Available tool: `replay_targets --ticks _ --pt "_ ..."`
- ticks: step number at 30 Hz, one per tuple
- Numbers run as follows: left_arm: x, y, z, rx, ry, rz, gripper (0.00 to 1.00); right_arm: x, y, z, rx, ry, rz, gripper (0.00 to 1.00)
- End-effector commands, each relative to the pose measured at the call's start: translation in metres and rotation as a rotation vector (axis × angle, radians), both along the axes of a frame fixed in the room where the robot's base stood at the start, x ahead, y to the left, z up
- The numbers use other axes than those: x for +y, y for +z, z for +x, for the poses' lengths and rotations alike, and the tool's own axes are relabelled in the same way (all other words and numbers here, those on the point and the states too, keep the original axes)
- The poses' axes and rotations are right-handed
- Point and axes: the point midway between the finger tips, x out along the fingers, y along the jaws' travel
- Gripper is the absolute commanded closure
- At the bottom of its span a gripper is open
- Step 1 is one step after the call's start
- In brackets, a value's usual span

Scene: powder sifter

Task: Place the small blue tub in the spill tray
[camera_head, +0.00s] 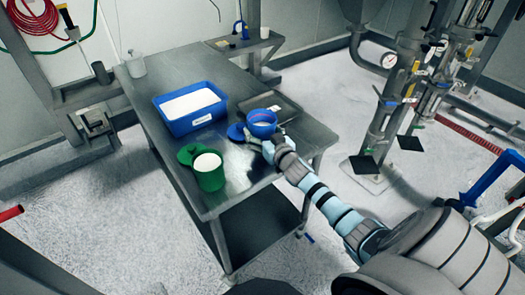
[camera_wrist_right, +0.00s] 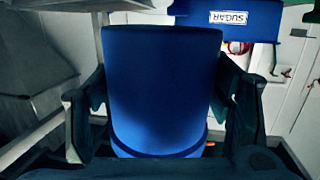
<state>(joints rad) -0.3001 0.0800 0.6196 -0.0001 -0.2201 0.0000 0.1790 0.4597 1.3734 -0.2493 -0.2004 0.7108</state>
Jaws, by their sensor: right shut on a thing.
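In the right wrist view the tub (camera_wrist_right: 163,85) fills the middle, with a finger of my right gripper (camera_wrist_right: 160,110) on each side. The spill tray (camera_head: 287,103) is a shallow dark tray on the table's right part. The tub overlaps the tray's near left edge in the head view; I cannot tell whether it touches tray or table. My left gripper is not in view.
A blue lid (camera_head: 236,132) lies just left of the tub. A large blue bin (camera_head: 190,124) of white powder stands behind it, labelled SUGAR in the wrist view (camera_wrist_right: 230,18). A green tub (camera_head: 211,181) and green lid (camera_head: 188,152) are near the table's front.

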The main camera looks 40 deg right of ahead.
Motion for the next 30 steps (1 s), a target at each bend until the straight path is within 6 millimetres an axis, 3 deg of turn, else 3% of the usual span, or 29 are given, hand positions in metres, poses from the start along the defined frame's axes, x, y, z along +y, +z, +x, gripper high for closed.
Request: replay_targets --ticks 1,5,9,15,16,19,30 --pt "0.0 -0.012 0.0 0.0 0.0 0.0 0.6 0.001 -0.016 0.0 0.0 0.001 0.001 0.68" --pt "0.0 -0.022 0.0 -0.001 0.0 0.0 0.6 0.0 -0.031 0.001 -0.002 0.0 -0.001 0.68" --pt "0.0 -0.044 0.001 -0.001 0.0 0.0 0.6 0.0 -0.059 0.001 -0.002 0.001 0.0 0.68" --pt "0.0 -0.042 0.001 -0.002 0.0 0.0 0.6 0.0 -0.06 0.0 0.001 -0.001 0.001 0.68" --pt "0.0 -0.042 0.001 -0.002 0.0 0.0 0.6 0.0 -0.06 0.0 0.002 -0.002 0.001 0.25" --pt "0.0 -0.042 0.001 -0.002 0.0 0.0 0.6 0.0 -0.059 0.0 0.002 -0.001 0.001 0.09" --pt "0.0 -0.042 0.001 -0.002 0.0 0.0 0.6 0.0 -0.059 0.0 0.0 -0.001 0.0 0.07"
